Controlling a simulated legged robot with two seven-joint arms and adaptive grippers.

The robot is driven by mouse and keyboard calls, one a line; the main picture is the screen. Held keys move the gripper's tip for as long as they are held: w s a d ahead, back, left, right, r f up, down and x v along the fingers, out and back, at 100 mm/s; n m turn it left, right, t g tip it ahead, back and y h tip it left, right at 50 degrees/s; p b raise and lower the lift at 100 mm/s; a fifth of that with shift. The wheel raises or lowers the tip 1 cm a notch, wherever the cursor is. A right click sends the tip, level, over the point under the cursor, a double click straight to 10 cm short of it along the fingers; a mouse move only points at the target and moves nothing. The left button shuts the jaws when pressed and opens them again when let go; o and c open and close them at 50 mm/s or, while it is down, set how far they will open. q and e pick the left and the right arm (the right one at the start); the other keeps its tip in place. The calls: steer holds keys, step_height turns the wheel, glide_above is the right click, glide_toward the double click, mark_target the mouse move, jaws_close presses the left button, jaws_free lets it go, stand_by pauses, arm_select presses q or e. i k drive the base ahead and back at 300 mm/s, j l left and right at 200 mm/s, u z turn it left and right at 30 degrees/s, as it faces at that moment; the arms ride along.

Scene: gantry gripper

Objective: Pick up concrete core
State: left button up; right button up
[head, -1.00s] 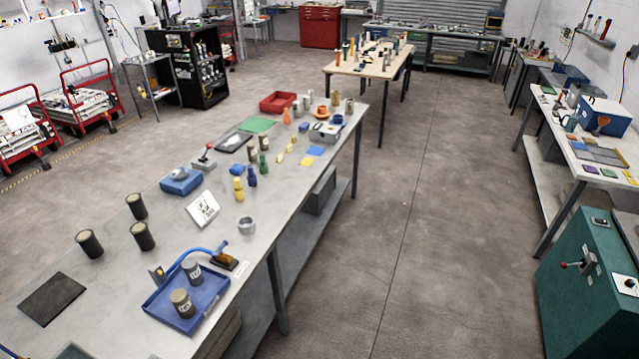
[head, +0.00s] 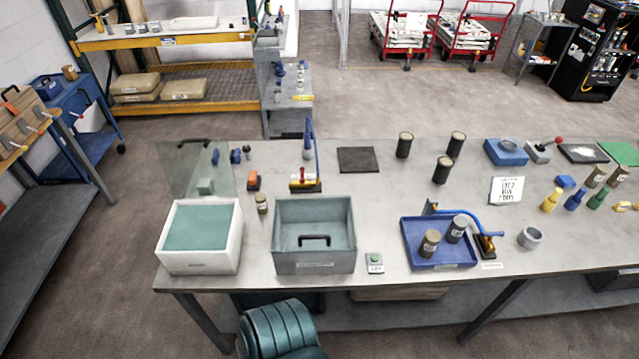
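Several dark grey cylinders that look like concrete cores stand upright on the long grey table (head: 375,205). Three of them form a loose group toward the back: one core (head: 405,146), a second core (head: 456,144) and a third core (head: 442,171). Two more cylinders with white labels, a left one (head: 429,243) and a right one (head: 456,229), stand in a blue tray (head: 425,264). I cannot tell which core is meant. Neither gripper is in view.
Left of the tray stand an open grey bin (head: 313,261), a white box with a teal top (head: 201,258) and a small green button box (head: 375,260). A dark mat (head: 359,160) lies behind. A clear panel (head: 190,165) stands at the back left.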

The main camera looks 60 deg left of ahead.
mark_target(261, 198)
steer(key=u, duration=2.7)
